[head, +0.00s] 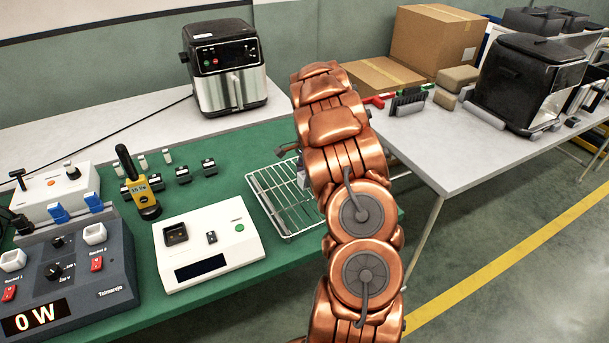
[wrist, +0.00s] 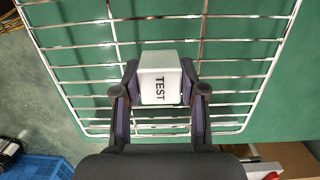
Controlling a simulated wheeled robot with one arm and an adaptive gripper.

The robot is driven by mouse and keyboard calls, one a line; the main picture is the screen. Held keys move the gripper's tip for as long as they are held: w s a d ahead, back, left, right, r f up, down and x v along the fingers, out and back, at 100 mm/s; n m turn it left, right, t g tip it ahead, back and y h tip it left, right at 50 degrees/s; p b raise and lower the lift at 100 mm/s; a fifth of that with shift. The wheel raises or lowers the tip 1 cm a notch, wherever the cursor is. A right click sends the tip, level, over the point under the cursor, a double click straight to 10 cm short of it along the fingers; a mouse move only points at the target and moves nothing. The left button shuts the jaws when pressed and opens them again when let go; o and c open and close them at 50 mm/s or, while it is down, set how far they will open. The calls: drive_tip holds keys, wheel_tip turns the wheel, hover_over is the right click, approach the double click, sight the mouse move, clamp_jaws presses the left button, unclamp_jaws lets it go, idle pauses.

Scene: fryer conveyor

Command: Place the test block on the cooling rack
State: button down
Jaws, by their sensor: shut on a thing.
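I cannot tell whether the block touches the bars. In the head view the rack (head: 272,196) lies at the right part of the green mat. My copper arm covers its right side and most of my gripper; the block is mostly hidden there.
A white device (head: 207,243) with a dark display stands left of the rack. An air fryer (head: 226,68) stands behind. A grey table (head: 440,150) with boxes is at the right.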

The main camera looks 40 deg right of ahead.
drive_tip(key=shift+f, duration=0.15)
drive_tip(key=c, duration=0.7)
unclamp_jaws()
drive_tip(key=shift+o, duration=0.2)
wheel_tip(320, 180, up, 12)
drive_tip(key=d+b, duration=0.1)
drive_tip(key=b, duration=0.2)
drive_tip(key=s+a+r+n, duration=0.2)
drive_tip(key=a, duration=0.4)
drive_tip(key=s+a+r+n, duration=0.1)
drive_tip(key=a+r+n, duration=0.15)
drive_tip(key=a, duration=0.45)
drive_tip(key=s+a+n+g+h, duration=0.1)
drive_tip(key=s+a+n+g, duration=0.1)
drive_tip(key=s+a+n, duration=1.2)
drive_tip(key=s+a+f+n, duration=0.2)
drive_tip(key=s+a+f, duration=0.1)
drive_tip(key=s+a, duration=0.8)
drive_tip(key=s, duration=0.3)
drive_tip(key=shift+a+n, duration=0.35)
drive_tip(key=shift+a, duration=0.05)
